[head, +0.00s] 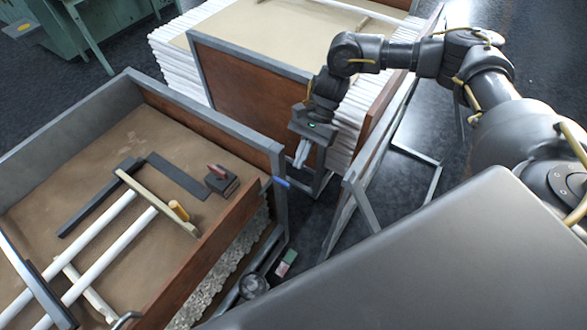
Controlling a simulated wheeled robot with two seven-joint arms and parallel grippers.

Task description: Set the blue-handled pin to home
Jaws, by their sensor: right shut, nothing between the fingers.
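A small blue handle (282,182), which looks like the blue-handled pin, shows at the right corner of the near bin's metal frame (279,158). It lies roughly level against the frame's upright. How far the pin sits in, and any home mark, are too small to tell. My right gripper (300,163) hangs above and to the right of the blue handle, pointing down, with its pale fingers shut and empty. In the picture it is apart from the handle. My left gripper is not in view.
The near bin holds white tubes (110,252), a wooden bar (155,200), a dark L-shaped bar (100,198) and a red-handled block (220,180). A narrow floor gap with metal legs lies between the bins.

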